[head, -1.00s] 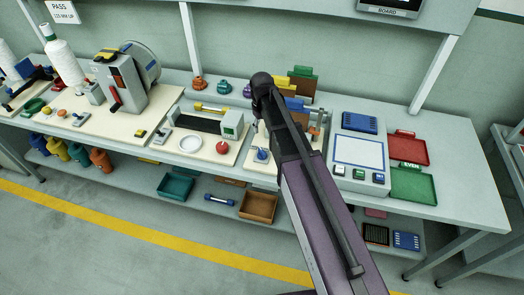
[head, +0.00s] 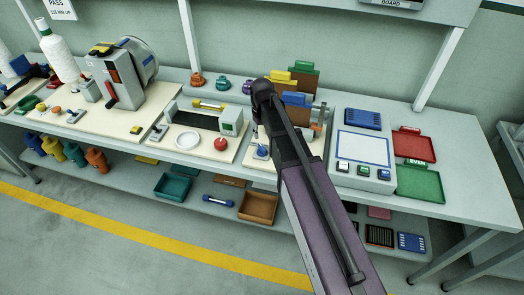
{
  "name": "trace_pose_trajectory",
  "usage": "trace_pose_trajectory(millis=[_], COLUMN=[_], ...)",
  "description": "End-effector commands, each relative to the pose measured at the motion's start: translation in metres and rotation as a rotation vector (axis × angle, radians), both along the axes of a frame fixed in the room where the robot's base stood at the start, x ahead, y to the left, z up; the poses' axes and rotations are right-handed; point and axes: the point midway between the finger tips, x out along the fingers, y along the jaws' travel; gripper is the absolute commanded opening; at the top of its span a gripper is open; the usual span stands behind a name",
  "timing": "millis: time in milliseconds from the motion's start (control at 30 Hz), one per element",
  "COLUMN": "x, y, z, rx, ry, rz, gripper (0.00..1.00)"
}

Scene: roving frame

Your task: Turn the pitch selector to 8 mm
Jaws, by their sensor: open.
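My dark arm (head: 292,160) reaches up over the middle of the bench in the head view. My gripper cannot be made out; the arm hides what is behind it. I cannot tell which part is the pitch selector, and no 8 mm mark is readable. A blue knob (head: 262,152) sits on a pale board just left of my arm. A red round knob (head: 220,143) is on the board to its left, by a small unit with a green display (head: 230,124). A grey machine with a red lever (head: 111,102) stands farther left.
The bench (head: 455,155) carries a white-topped unit with several buttons (head: 362,148), a red tray (head: 414,146) and a green tray (head: 420,183) at right. A white thread spool (head: 55,55) stands at left. Bins lie on the lower shelf. The floor in front is clear.

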Motion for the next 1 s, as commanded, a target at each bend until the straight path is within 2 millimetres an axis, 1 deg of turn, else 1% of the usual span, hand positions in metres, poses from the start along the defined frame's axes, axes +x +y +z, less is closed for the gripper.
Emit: trace_pose_trajectory(millis=[33, 100, 800, 1000], x=[0.000, 0.000, 0.000, 0.000], y=[0.000, 0.000, 0.000, 0.000], z=[-0.008, -0.013, -0.066, -0.077], rx=[0.000, 0.000, 0.000, 0.000], ry=[0.000, 0.000, 0.000, 0.000], rz=[0.000, 0.000, 0.000, 0.000], gripper=[0.52, 0.52, 0.52, 0.52])
